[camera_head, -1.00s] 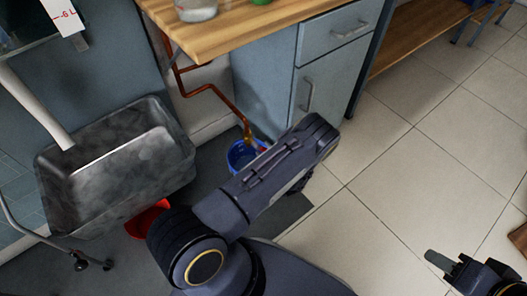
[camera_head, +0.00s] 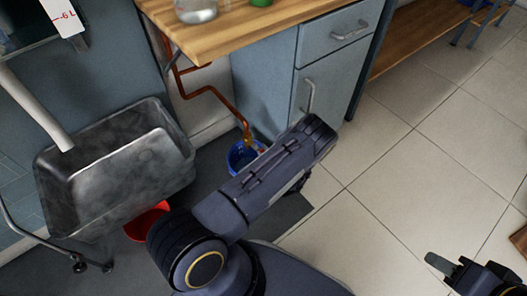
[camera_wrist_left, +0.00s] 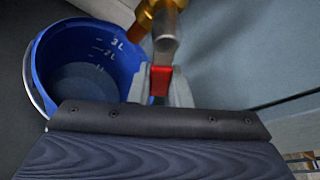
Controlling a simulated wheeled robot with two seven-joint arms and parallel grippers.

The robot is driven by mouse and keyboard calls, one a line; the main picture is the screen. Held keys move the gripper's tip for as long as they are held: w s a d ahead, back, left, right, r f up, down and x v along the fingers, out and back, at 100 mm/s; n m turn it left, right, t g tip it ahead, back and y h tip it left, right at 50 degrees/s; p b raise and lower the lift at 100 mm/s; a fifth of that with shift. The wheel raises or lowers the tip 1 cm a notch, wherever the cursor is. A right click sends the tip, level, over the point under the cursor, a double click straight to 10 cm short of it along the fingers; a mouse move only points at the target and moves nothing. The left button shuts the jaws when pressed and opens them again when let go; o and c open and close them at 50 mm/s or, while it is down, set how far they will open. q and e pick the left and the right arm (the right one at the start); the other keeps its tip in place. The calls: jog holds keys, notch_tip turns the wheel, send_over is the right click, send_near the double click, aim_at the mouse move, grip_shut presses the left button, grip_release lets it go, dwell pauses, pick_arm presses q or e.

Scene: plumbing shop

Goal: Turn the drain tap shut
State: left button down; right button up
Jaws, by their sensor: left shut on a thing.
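The drain tap is brass with a grey spout (camera_wrist_left: 166,32) and a red handle (camera_wrist_left: 160,80), near the top middle of the left wrist view. My left gripper (camera_wrist_left: 160,88) is shut on the red handle, with a grey finger on either side. In the head view the brass tap (camera_head: 247,138) ends a copper pipe, and my left arm hides most of the left gripper. The blue bucket (camera_wrist_left: 45,75) stands below and beside the tap; its inside has litre marks. My right gripper (camera_head: 452,268) is at the lower right, away from the tap; its opening is unclear.
A grey sink (camera_head: 75,200) stands at the left, with a red bucket (camera_head: 147,222) beside it. The copper pipe (camera_head: 205,92) runs down beside the blue-grey cabinet (camera_head: 262,85) under the wooden worktop (camera_head: 225,35). Tiled floor (camera_head: 400,180) is clear at the right.

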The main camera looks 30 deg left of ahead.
pick_arm(q)
jog(key=n+t, duration=0.1)
jog(key=w+r+n+t, duration=0.1)
jog(key=n, duration=0.1)
jog(key=shift+w+d+r+b, duration=0.15)
jog(key=shift+d+r+b, duration=0.05)
jog(key=shift+d+b, duration=0.15)
jog(key=n, duration=0.1)
jog(key=r+n+t, duration=0.1)
jog(key=n, duration=0.1)
jog(key=shift+w+r+t, duration=0.15)
jog(key=shift+w+t, duration=0.1)
jog(key=shift+t, duration=0.05)
jog(key=shift+w+d+r+n+t+y+b, duration=0.1)
jog(key=shift+r+n+t+y+b, duration=0.45)
jog(key=shift+n, duration=0.75)
jog(key=shift+r, duration=0.15)
jog(key=c, duration=1.3)
grip_release()
jog(key=shift+c, duration=0.2)
